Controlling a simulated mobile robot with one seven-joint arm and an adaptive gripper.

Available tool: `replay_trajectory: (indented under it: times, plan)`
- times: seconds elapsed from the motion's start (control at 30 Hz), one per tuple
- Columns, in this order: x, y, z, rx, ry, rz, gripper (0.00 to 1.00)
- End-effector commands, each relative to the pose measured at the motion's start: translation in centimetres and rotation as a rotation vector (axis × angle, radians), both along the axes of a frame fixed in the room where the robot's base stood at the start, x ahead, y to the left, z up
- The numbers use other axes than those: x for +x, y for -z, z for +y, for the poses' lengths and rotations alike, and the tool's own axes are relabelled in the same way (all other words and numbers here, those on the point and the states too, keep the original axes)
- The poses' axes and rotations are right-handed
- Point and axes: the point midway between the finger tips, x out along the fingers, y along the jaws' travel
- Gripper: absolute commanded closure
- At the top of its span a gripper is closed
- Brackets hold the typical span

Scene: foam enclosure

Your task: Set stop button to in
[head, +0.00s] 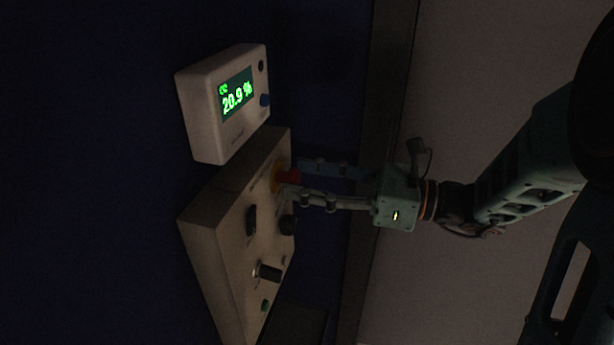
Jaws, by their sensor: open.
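The stop button (291,177) is a red mushroom-type knob on a yellow base (276,178), on the face of a beige control box (225,232). My gripper (293,178) reaches in from the right, its fingers open around or right beside the red knob. The fingers partly cover the knob. I cannot tell whether they touch it, nor whether the button is in or out.
The same box carries a black switch (251,220), a dark round knob (288,225), a silver-and-black knob (268,272) and a small green button (265,304). Above it is a white meter (207,121) reading 20.9 %. The surroundings are dim.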

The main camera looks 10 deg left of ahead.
Motion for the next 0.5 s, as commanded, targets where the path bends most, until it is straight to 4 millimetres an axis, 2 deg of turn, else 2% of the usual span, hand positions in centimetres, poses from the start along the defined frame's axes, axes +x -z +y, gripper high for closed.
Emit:
replay_trajectory:
  times: [0.23, 0.5]
  plan:
    - [0.01, 0.03, 0.09, 0.0, 0.0, 0.0, 0.54]
    - [0.0, 0.02, 0.08, 0.0, -0.001, 0.0, 0.82]
